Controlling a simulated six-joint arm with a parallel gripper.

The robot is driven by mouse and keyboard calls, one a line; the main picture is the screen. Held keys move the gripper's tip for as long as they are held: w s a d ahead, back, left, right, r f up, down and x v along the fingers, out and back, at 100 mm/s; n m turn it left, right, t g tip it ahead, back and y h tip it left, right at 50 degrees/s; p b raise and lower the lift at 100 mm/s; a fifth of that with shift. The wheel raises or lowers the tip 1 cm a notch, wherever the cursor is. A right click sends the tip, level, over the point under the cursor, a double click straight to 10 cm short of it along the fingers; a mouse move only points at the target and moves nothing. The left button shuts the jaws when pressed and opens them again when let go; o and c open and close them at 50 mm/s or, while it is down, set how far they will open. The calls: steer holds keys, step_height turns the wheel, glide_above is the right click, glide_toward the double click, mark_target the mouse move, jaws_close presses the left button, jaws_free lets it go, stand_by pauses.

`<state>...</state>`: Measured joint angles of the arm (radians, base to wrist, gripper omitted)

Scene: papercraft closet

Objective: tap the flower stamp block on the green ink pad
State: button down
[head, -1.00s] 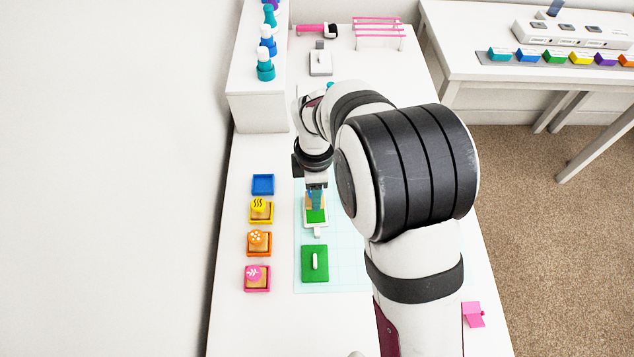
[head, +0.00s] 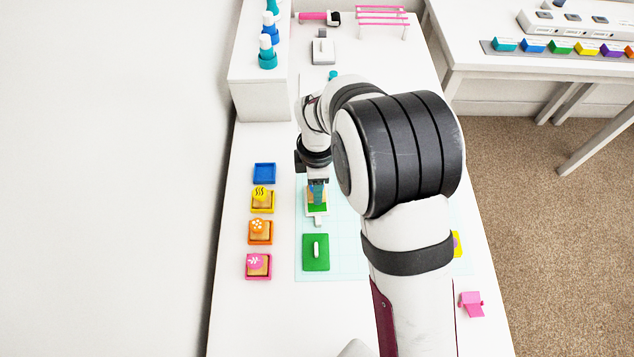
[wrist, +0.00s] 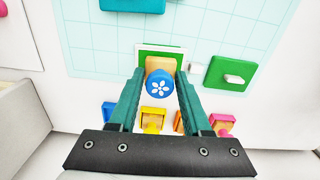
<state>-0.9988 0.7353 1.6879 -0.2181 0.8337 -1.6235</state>
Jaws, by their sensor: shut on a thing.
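The flower stamp block has a round blue top with a white flower and a wooden base; in the wrist view (wrist: 159,84) it sits between the teal fingers of my gripper (wrist: 160,74). My gripper is shut on it. In the head view my gripper (head: 317,188) points down over the green ink pad (head: 317,208), a green surface in a white tray. In the wrist view the pad's white rim (wrist: 160,48) shows behind the block. The block covers most of the pad; I cannot tell whether its base touches the ink.
A green lid with a white handle (head: 316,252) lies in front of the pad on the pale grid mat (head: 345,262). Blue (head: 264,173), yellow (head: 262,201), orange (head: 260,232) and pink (head: 258,266) trays line the left. A white shelf (head: 258,95) stands behind at left.

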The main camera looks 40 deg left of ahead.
steer(key=shift+f, duration=0.75)
stand_by(0.7)
steer(key=shift+r, duration=0.15)
steer(key=shift+r, duration=0.6)
steer(key=shift+f, duration=0.65)
stand_by(0.7)
steer(key=shift+r, duration=0.65)
steer(key=shift+f, duration=0.75)
stand_by(0.5)
